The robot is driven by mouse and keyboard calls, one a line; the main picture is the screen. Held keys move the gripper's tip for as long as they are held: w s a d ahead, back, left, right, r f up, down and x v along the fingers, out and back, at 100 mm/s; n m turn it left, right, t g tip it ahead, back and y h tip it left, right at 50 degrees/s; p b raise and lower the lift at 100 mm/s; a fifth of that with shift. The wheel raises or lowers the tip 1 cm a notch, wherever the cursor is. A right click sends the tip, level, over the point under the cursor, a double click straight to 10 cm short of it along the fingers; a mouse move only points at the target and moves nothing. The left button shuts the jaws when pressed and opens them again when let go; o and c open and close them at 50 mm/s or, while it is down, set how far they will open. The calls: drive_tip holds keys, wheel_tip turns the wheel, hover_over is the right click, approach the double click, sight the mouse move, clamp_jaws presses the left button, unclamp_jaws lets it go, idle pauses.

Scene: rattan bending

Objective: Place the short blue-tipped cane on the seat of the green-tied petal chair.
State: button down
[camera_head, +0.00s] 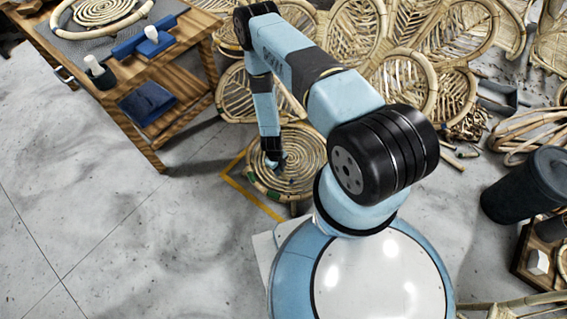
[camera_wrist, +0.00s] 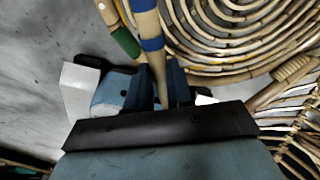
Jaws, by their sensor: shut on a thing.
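The petal chair's round spiral seat (camera_head: 305,160) is in the middle of the head view, below the end of my arm. A green tie (camera_wrist: 126,42) is on its rim in the wrist view, and the coiled seat (camera_wrist: 235,45) fills the upper right. My gripper (camera_head: 274,160) is over the left part of the seat in the head view. In the wrist view my gripper (camera_wrist: 161,88) is shut on the pale cane with blue bands (camera_wrist: 150,24), close beside the green-tied rim. I cannot tell whether the cane touches the seat.
A wooden workbench (camera_head: 185,85) with a coiled panel stands at the upper left. Other rattan chair backs (camera_head: 400,85) crowd behind the seat. A yellow floor line (camera_head: 250,198) runs beside the chair. The floor at the left is clear.

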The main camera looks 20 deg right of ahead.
drive_tip(key=w+f, duration=0.2)
drive_tip(key=w+d+f, duration=0.1)
drive_tip(key=w+f, duration=0.1)
drive_tip(key=w, duration=0.1)
drive_tip(key=w+d+f, duration=0.1)
drive_tip(key=w+f, duration=0.1)
drive_tip(key=shift+w+d+f, duration=0.2)
drive_tip(key=shift+f, duration=0.05)
drive_tip(key=shift+w+d+f, duration=0.2)
drive_tip(key=shift+w+f, duration=0.3)
drive_tip(key=shift+f, duration=1.6)
drive_tip(key=shift+f, duration=0.1)
drive_tip(key=c, duration=1)
unclamp_jaws()
wheel_tip(320, 180, up, 12)
drive_tip(key=w+a, duration=0.1)
drive_tip(key=shift+w, duration=0.2)
